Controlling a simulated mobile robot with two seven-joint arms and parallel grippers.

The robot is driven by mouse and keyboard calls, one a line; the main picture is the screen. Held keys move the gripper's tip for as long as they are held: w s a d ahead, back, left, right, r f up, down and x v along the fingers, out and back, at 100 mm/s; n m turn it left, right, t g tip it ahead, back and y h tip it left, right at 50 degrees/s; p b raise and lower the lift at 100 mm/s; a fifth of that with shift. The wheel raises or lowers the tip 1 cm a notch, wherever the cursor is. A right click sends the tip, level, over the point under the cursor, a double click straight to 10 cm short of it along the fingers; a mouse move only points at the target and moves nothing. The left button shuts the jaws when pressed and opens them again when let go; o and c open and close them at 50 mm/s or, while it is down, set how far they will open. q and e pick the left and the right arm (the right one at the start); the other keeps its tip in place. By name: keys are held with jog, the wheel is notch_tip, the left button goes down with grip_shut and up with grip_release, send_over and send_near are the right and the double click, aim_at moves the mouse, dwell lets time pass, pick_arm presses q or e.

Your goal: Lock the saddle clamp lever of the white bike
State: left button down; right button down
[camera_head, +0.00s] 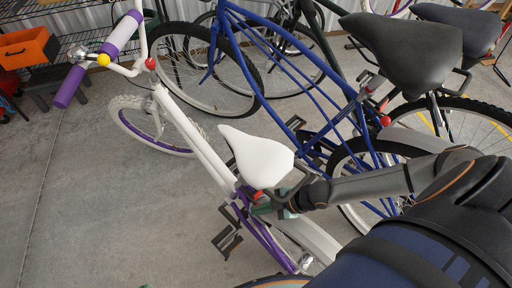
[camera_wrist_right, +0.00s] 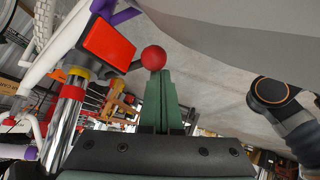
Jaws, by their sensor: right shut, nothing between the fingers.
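The white bike (camera_head: 190,130) stands with its white saddle (camera_head: 258,158) near the middle of the head view. The saddle clamp lever ends in a red ball knob (camera_wrist_right: 154,58), which also shows just below the saddle (camera_head: 257,194). In the wrist view its dark rod runs left from the knob toward the silver seat post (camera_wrist_right: 65,118). My right gripper (camera_wrist_right: 161,75) has its green fingers shut and empty, with the tips right at the knob. I cannot tell whether they touch it. My left gripper is not in view.
A blue bike (camera_head: 280,60) with a dark saddle (camera_head: 405,48) stands close on the right. A red block (camera_wrist_right: 110,48) sits beside the seat post. A shelf with an orange bin (camera_head: 25,47) is at the far left. The concrete floor (camera_head: 90,190) at left is clear.

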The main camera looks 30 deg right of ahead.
jog(key=shift+d, duration=0.2)
dwell(0.4)
jog(key=p+v, duration=0.4)
jog(key=v, duration=0.8)
jog(key=shift+r+p, duration=0.25)
jog(key=shift+p, duration=0.05)
jog(key=shift+s, duration=0.1)
